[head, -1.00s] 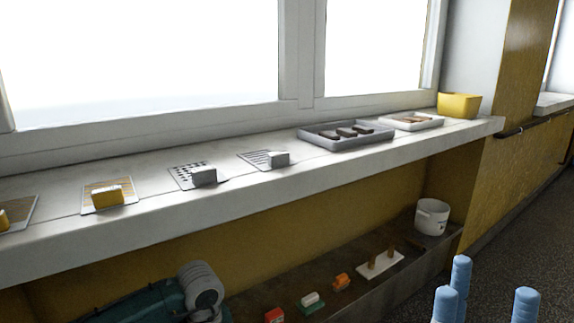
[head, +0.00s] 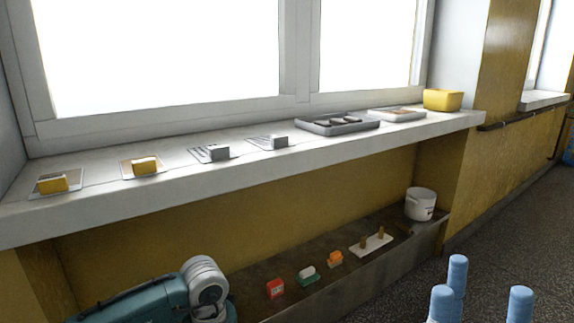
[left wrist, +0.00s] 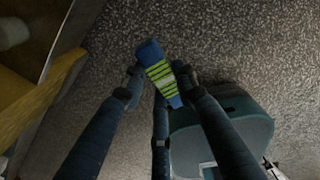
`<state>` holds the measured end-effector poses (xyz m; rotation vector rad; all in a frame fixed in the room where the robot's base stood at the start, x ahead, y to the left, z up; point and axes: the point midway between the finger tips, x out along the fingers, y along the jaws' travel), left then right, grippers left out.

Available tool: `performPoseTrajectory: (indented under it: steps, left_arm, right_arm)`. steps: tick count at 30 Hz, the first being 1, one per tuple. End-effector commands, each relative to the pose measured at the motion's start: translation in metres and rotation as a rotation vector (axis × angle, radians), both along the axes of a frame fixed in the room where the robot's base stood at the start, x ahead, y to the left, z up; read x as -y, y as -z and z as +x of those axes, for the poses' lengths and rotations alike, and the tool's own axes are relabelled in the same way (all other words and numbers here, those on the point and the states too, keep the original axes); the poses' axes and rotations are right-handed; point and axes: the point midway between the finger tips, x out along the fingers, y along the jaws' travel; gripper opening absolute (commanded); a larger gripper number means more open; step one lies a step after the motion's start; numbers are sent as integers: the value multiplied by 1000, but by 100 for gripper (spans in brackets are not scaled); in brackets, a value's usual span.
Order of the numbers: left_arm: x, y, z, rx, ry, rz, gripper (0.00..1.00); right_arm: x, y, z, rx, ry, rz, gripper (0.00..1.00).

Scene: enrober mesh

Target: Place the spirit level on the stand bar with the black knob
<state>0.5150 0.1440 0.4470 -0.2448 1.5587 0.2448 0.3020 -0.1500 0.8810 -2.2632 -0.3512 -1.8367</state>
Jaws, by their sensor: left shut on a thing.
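My left gripper (left wrist: 160,75) shows in the left wrist view, its dark fingers shut on a blue block with yellow-green stripes (left wrist: 162,74). It may be the spirit level; I cannot tell for certain. The grey speckled floor lies behind it. My right gripper (head: 478,287) shows at the bottom right of the head view as spread blue fingertips, open and with nothing seen between them. I cannot make out a stand bar with a black knob in either view.
Several mesh cards with blocks, a grey tray (head: 371,127) and a yellow tub (head: 443,99) are on the white sill (head: 330,151). A lower ledge holds a red block (head: 275,289), a green-and-white block (head: 307,276), an orange block (head: 335,260), a pegged white board (head: 371,244) and a white bucket (head: 420,204).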

Motion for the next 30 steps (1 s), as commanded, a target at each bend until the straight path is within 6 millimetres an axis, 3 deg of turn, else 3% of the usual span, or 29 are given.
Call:
performPoseTrajectory:
  steps: [11, 30]
  left_arm:
    - [21, -31, -1, 4, 571, 0, 1]
    - [62, -108, -26, 2, 2294, 2, 1]
  right_arm:
    - [1, -1, -2, 3, 0, 2, 40]
    - [1, 1, -2, -6, 0, 2, 40]
